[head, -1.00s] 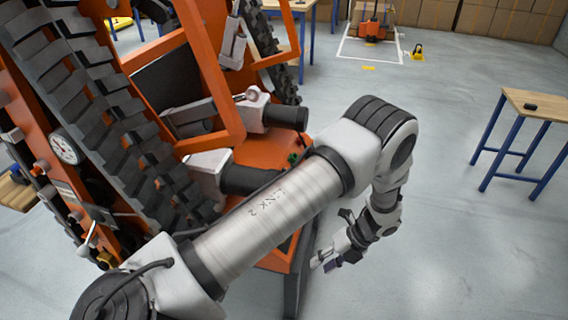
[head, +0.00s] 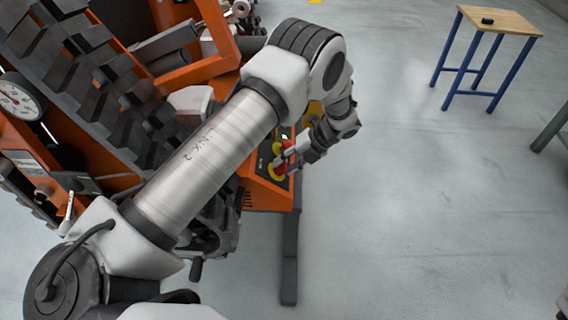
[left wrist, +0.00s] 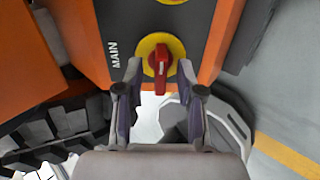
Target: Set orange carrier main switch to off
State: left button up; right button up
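The orange carrier (head: 262,196) stands at the left in the head view, with a dark control panel at its end. In the left wrist view the main switch (left wrist: 160,64) is a red handle on a yellow disc, beside the label MAIN. Its handle points down in that picture. My left gripper (left wrist: 159,72) is open, with one finger on each side of the red handle; I cannot tell whether they touch it. In the head view my left gripper (head: 287,160) is at the panel and partly covers the controls. My right gripper is not in view.
Another yellow and red control (left wrist: 172,2) is cut off at the top of the left wrist view. The carrier's dark track (head: 100,80) and a gauge (head: 18,100) are at the left. A wooden table (head: 500,20) with blue legs stands at the upper right. The floor between is clear.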

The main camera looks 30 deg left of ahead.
pick_arm(q)
jog(key=shift+a+f, duration=0.15)
jog(key=shift+f, duration=0.1)
jog(key=shift+s, duration=0.1)
grip_shut()
jog(key=n+p, duration=0.1)
jog(key=n, duration=0.1)
jog(key=shift+r+n, duration=0.1)
jog(key=shift+n, duration=0.3)
jog(key=n+p, duration=0.1)
jog(key=n, duration=0.2)
jog(key=shift+n, duration=0.3)
jog(key=n, duration=0.5)
jog(key=shift+p, duration=0.3)
jog(key=n, duration=0.6)
jog(key=shift+n, duration=0.3)
